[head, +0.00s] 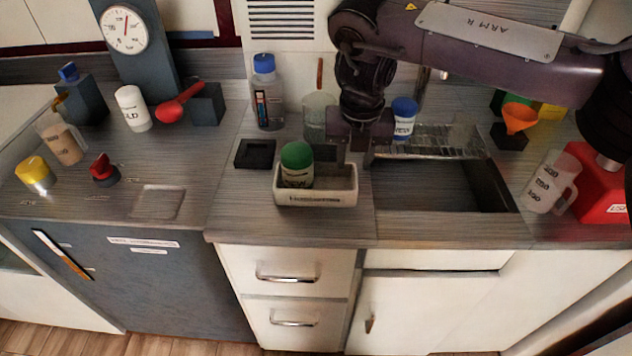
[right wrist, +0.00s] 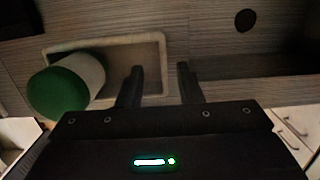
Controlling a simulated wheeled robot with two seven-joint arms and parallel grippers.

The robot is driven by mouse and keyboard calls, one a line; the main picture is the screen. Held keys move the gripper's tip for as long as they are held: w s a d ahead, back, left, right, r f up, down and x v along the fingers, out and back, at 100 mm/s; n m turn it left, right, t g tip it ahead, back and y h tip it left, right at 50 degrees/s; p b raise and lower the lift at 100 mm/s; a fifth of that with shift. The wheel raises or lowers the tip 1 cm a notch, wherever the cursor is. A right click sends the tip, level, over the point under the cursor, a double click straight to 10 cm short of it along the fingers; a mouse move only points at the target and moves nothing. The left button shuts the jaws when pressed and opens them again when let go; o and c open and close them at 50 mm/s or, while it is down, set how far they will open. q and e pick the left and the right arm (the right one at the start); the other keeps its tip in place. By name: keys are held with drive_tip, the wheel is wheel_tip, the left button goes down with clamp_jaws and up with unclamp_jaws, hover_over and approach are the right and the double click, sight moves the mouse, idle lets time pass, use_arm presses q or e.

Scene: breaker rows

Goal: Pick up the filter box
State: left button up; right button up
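A cream open box (head: 316,199) with a dark printed label stands on the counter near the front edge; its lettering is too small to read, so I cannot confirm that it is the filter box. A white jar with a green lid (head: 297,160) stands in its left part. My right gripper (head: 354,160) is at the box's right end, fingers pointing down, open and empty. In the right wrist view, the gripper (right wrist: 160,82) has its fingers apart, with the box's right end wall (right wrist: 166,62) showing between them. I cannot tell whether they touch it. My left gripper is out of view.
A dark square block (head: 255,153) lies left of the box. A blue-capped bottle (head: 267,95) and a clear beaker (head: 318,115) stand behind. The sink (head: 430,185) opens to the right, with a metal rack (head: 430,140) at its back.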

sight(355, 176)
drive_tip(key=f, duration=0.4)
drive_tip(key=shift+s+d+f, duration=0.25)
drive_tip(key=shift+f, duration=0.4)
drive_tip(key=shift+w, duration=0.1)
clamp_jaws()
